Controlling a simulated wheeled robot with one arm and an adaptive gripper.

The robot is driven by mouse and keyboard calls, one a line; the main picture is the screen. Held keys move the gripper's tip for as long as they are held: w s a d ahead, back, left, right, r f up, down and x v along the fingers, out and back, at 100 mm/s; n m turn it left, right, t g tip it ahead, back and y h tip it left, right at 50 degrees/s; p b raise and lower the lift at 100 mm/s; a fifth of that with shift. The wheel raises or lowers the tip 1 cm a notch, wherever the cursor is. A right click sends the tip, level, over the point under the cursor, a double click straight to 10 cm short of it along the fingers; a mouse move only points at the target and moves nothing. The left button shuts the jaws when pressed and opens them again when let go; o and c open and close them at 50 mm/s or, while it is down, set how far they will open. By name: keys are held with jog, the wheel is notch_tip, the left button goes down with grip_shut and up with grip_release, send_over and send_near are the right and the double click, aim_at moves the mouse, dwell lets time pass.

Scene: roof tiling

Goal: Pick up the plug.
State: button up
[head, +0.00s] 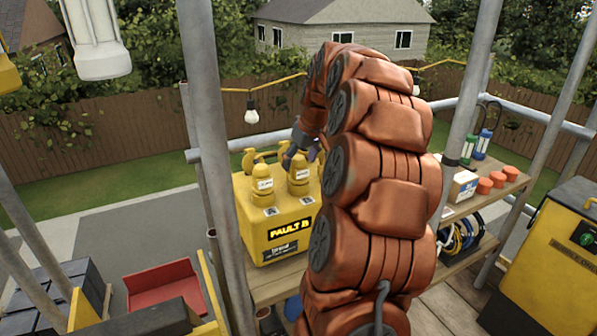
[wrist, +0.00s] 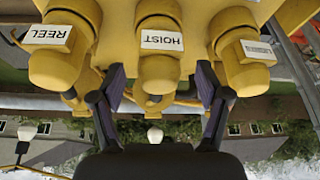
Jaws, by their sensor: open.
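A yellow box marked "FAULT B" (head: 275,230) stands on a wooden bench, with yellow plugs on its top. In the wrist view, which is upside down, the plug labelled HOIST (wrist: 160,70) is in the middle, between the plug labelled REEL (wrist: 58,65) and the plug labelled LIGHTS (wrist: 248,48). My gripper (wrist: 162,88) is open, with one dark finger on each side of the HOIST plug and gaps visible. In the head view, my gripper (head: 299,150) is at the back of the plugs, partly hidden by my arm.
A grey scaffold pole (head: 212,130) stands left of the box. On the right, a shelf (head: 500,190) holds orange cups (head: 490,183), a small box (head: 463,186) and bottles (head: 475,145). A yellow cabinet (head: 545,260) stands at far right. A light bulb (head: 251,116) hangs behind the box.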

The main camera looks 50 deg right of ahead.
jog(key=shift+x, duration=1.2)
jog(key=c, duration=1.4)
jog(key=shift+o, duration=0.2)
jog(key=shift+r, duration=0.15)
